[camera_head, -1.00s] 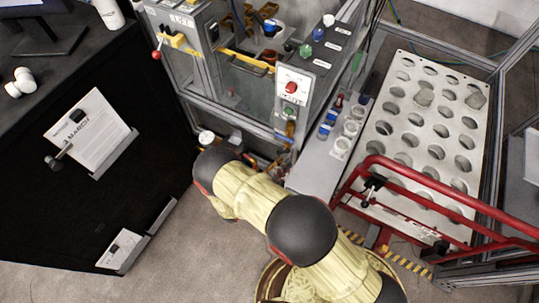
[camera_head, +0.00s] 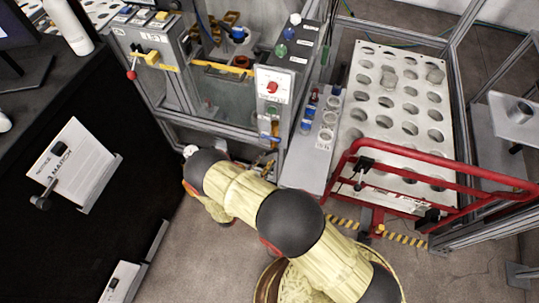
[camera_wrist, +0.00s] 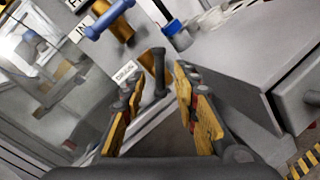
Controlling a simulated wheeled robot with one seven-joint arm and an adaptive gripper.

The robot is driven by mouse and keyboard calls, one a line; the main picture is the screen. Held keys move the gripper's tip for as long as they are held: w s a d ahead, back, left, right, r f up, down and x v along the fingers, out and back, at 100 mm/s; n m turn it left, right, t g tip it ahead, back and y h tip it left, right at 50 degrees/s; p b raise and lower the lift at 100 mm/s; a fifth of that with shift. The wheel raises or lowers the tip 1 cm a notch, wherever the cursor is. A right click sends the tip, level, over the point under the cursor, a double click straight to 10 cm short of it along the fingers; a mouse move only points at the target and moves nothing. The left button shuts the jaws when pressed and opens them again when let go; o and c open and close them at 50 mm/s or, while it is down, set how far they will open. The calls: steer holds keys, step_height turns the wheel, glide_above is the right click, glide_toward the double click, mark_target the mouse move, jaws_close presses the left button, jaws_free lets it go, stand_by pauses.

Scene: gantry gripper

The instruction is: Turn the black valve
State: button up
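The black valve (camera_wrist: 159,70) shows in the wrist view as a dark upright handle on a brass-coloured body, right of a white label that seems to read DRAIN (camera_wrist: 124,72). My gripper (camera_wrist: 158,80) is open, its two yellow-padded fingers apart. The black handle appears in the gap between the fingertips, a little beyond them; I see no contact. A blue valve handle (camera_wrist: 108,20) on a brass pipe is above and left of it. In the head view my arm covers my gripper, and I cannot make out the black valve clearly.
A grey ledge (camera_wrist: 230,60) is close on the right in the wrist view. In the head view a red tubular rail (camera_head: 430,165) stands before a perforated white plate (camera_head: 355,125). A black cabinet (camera_head: 120,190) stands left. Grey floor lies between.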

mark_target(271, 153)
steer(key=shift+x, duration=2.1)
steer(key=shift+c, duration=0.2)
jaws_close()
